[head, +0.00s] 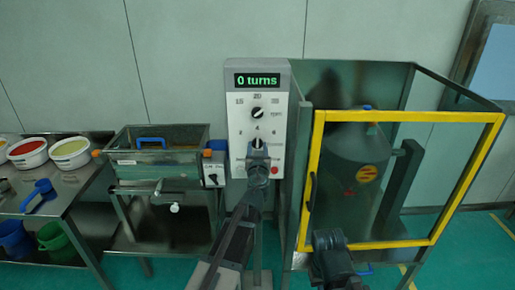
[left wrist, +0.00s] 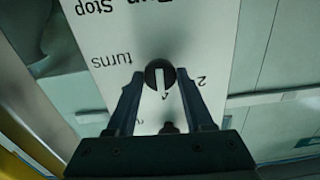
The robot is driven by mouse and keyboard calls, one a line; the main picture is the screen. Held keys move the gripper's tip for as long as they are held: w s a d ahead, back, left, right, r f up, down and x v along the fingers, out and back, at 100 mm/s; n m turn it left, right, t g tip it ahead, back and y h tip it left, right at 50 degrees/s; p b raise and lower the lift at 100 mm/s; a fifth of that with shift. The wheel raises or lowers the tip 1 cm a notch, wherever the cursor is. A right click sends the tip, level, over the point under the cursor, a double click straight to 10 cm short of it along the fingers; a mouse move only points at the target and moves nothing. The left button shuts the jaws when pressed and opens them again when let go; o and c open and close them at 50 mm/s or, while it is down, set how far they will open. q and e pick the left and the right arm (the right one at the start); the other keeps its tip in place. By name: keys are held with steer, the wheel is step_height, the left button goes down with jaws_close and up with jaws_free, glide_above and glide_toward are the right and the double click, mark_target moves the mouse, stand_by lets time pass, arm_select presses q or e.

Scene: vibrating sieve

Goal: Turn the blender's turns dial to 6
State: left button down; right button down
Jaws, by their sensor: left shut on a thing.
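The light grey control panel (head: 235,140) has a green display (head: 257,79) reading "0 turns". An upper dial (head: 257,112) sits above my left gripper (head: 257,152), which covers most of the lower dial. In the left wrist view the dark round turns dial (left wrist: 153,72) with a white pointer line is between the fingertips of my left gripper (left wrist: 160,80). The gripper is shut on it. The labels "turns", "2" and "Run Stop" appear upside down around it. My right gripper (head: 329,241) is low before the yellow-framed guard; its jaws are unclear.
The yellow-framed guard (head: 309,180) encloses a grey drum (head: 360,155) to the right of the panel. A metal machine with a crank (head: 174,207) stands to the left. A side table (head: 70,190) holds white bowls. A red button (head: 275,170) is low on the panel.

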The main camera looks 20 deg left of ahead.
arm_select(q)
steer(key=m, duration=0.4)
steer(key=shift+m, duration=2.6)
steer(key=shift+c, duration=1.4)
jaws_free()
steer(key=shift+s, duration=0.15)
